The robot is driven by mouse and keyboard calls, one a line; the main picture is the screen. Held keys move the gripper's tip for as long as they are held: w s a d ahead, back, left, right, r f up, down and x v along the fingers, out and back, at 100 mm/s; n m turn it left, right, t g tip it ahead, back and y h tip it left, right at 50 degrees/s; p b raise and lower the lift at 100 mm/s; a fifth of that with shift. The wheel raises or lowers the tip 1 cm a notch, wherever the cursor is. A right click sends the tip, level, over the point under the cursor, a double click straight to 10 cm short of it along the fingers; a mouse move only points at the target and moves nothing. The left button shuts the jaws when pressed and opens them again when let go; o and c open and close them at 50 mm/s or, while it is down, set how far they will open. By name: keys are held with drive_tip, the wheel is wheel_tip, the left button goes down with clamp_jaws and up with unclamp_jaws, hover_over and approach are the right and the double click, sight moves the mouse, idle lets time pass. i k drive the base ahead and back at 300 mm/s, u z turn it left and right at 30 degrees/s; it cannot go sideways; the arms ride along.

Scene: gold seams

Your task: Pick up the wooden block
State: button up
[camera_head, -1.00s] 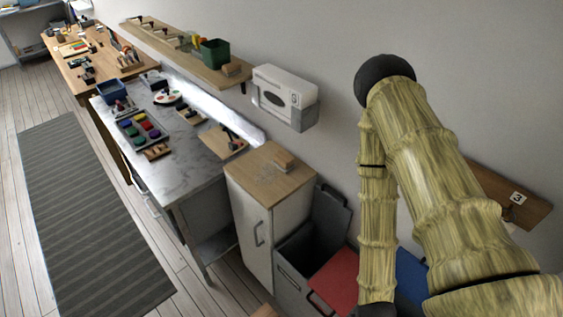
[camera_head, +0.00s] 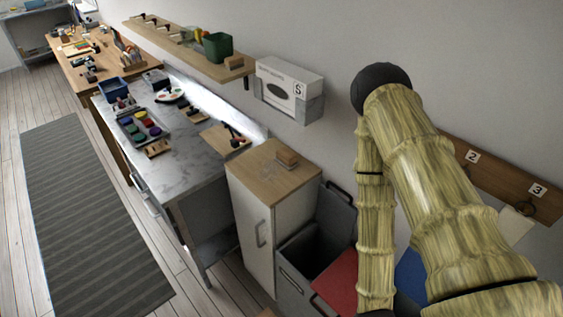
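A small brown wooden block (camera_head: 287,158) lies on the wooden top of the white cabinet (camera_head: 256,182), towards its back right. I cannot tell which one the task means. My arm, with a bamboo-like surface, fills the right side and bends down out of the picture at the bottom. My gripper is not in view, and no block is seen in its hold.
A marble-topped table (camera_head: 190,172) with paints and tools stands left of the cabinet. Bins with an open lid and a red lid (camera_head: 337,282) stand right of it. A box dispenser (camera_head: 289,90) hangs above. A striped rug (camera_head: 80,220) covers open floor at left.

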sight(286, 157)
drive_tip(key=u, duration=2.7)
drive_tip(key=i, duration=1.35)
drive_tip(key=z, duration=2.8)
